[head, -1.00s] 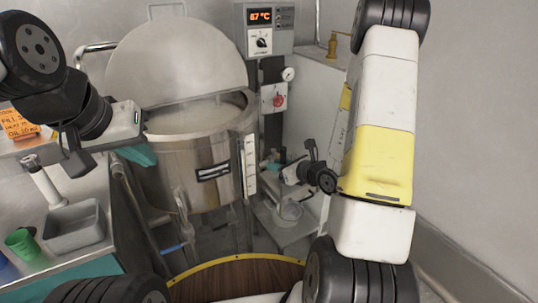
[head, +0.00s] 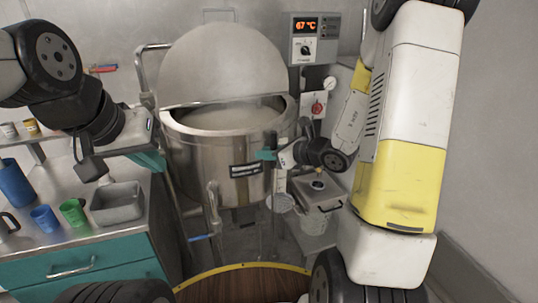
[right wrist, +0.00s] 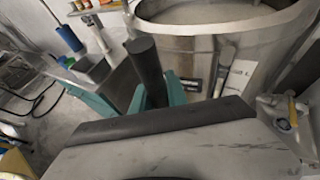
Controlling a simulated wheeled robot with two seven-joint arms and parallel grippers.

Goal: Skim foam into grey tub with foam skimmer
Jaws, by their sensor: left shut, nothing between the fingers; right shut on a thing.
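The steel kettle (head: 225,160) stands in the middle of the head view with its lid raised; pale foam (head: 225,117) shows inside. The grey tub (head: 118,205) sits on the counter at the left. My right gripper (head: 266,155) is shut on the dark handle of the foam skimmer (right wrist: 147,70), beside the kettle's right side. A pale round disc, seemingly the skimmer's head (head: 280,203), hangs below that gripper. The handle's full length is hidden in the head view. My left gripper (head: 152,160) is shut and empty, between tub and kettle.
Green (head: 73,211) and blue (head: 44,218) cups stand left of the tub. A control box (head: 315,38) reads 67 °C. The kettle's rim and side pipe are obstacles.

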